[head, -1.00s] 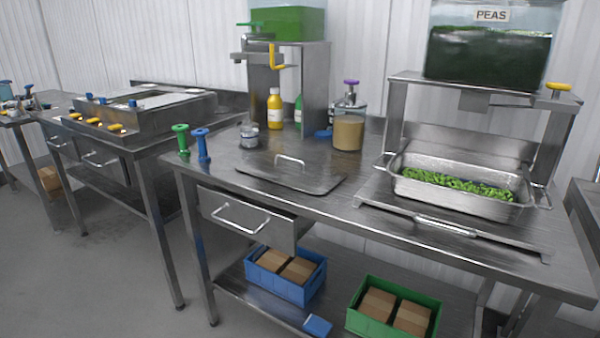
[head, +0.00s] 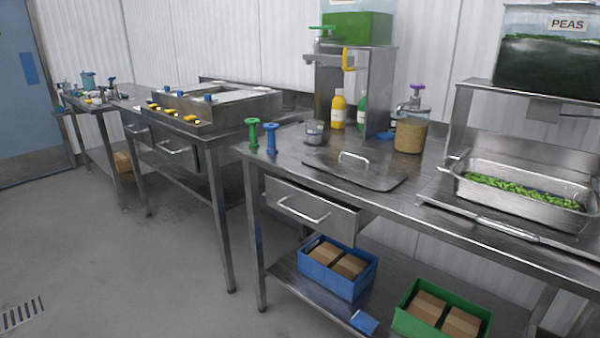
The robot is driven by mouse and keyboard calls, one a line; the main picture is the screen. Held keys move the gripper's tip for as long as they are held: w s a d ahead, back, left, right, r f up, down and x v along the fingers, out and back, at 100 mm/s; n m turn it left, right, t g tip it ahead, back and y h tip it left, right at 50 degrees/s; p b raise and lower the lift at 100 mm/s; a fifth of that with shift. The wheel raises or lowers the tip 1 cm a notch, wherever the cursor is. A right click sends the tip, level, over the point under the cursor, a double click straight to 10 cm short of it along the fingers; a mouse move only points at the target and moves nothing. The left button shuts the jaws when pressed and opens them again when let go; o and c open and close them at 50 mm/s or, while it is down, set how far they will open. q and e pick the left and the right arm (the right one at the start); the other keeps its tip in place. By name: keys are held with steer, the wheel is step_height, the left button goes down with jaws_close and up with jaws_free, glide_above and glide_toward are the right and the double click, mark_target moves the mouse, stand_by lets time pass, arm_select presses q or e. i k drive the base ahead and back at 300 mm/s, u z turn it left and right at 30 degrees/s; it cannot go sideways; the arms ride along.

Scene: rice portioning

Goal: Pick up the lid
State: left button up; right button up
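A flat metal lid (head: 375,175) with a raised bar handle (head: 354,157) lies on the steel worktable in the head view, right of the green and blue stands. Nothing covers it. A metal pan (head: 458,184) holding green peas stands at the right of the same table, without a lid on it. Neither of my grippers shows in the head view.
The steel table (head: 292,152) has an open drawer (head: 312,207) below its front edge. A jar of grain (head: 410,134) and a yellow bottle (head: 338,110) stand behind the lid. A blue crate (head: 338,277) and a green crate (head: 407,318) sit on the lower shelf. Floor (head: 130,270) is clear at the left.

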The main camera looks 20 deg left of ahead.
mark_target(377, 175)
steer(key=z, duration=0.9)
steer(key=k, duration=0.15)
steer(key=u, duration=2.6)
steer(key=i, duration=0.85)
steer(key=z, duration=0.25)
